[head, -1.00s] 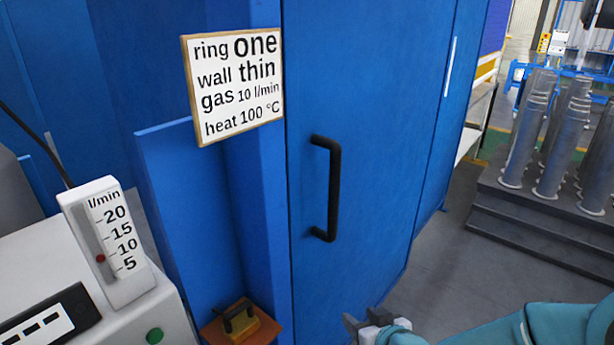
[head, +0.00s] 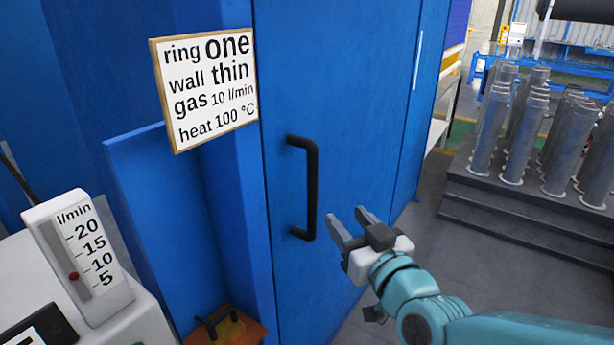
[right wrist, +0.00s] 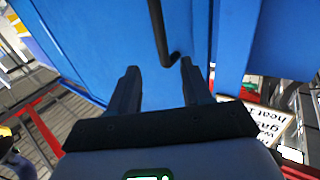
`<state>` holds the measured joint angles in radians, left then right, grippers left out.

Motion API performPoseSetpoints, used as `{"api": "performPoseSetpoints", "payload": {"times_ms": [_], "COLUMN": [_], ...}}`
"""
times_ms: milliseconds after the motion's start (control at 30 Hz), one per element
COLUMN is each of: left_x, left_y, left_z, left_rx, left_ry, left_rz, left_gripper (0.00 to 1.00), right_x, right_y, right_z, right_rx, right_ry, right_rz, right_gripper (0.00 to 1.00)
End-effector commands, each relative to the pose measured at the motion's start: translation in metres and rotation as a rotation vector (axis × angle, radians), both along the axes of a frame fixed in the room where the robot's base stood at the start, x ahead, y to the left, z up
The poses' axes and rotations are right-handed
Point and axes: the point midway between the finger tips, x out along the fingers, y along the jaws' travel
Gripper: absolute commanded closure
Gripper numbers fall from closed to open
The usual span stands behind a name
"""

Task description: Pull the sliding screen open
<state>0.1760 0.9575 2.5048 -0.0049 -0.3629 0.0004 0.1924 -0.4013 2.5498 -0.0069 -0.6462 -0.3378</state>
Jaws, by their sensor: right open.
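The sliding screen (head: 350,110) is a tall blue panel in the middle of the head view. Its black bar handle (head: 312,190) stands upright near the panel's left edge. My right gripper (head: 350,217) is open and empty, just right of the handle's lower end and apart from it. In the right wrist view the handle (right wrist: 157,30) comes down from the top, its lower end just beyond and between the open fingertips (right wrist: 158,68). My left gripper is out of view.
A sign (head: 208,85) hangs left of the screen. A flow meter box (head: 80,260) stands at the left, and a small orange block with a black handle (head: 225,325) sits low near the screen. Several grey metal cylinders (head: 560,145) stand on a stepped platform (head: 480,215) at the right.

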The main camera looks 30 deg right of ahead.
Motion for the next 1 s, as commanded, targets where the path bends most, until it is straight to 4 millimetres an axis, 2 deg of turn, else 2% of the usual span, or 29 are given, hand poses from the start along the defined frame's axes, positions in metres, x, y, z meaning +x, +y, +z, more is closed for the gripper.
{"api": "performPoseSetpoints", "payload": {"times_ms": [167, 467, 600, 800, 1000], "left_x": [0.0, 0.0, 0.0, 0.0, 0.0], "left_y": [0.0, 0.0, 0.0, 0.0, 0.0], "left_z": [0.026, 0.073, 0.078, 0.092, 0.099], "left_rx": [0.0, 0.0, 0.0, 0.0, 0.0], "left_ry": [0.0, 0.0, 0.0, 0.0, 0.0], "left_rz": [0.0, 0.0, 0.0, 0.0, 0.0], "left_gripper": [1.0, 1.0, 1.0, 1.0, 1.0], "right_x": [0.013, 0.055, 0.091, 0.133, 0.156], "right_y": [-0.004, -0.01, -0.016, -0.024, -0.029], "right_z": [0.007, 0.006, 0.003, 0.003, 0.002], "right_rx": [-0.002, 0.003, 0.002, 0.001, 0.0], "right_ry": [0.007, 0.008, 0.003, 0.002, 0.0], "right_rz": [-0.004, 0.003, 0.005, 0.004, 0.004], "right_gripper": [0.51, 0.51, 0.51, 0.51, 0.51]}}
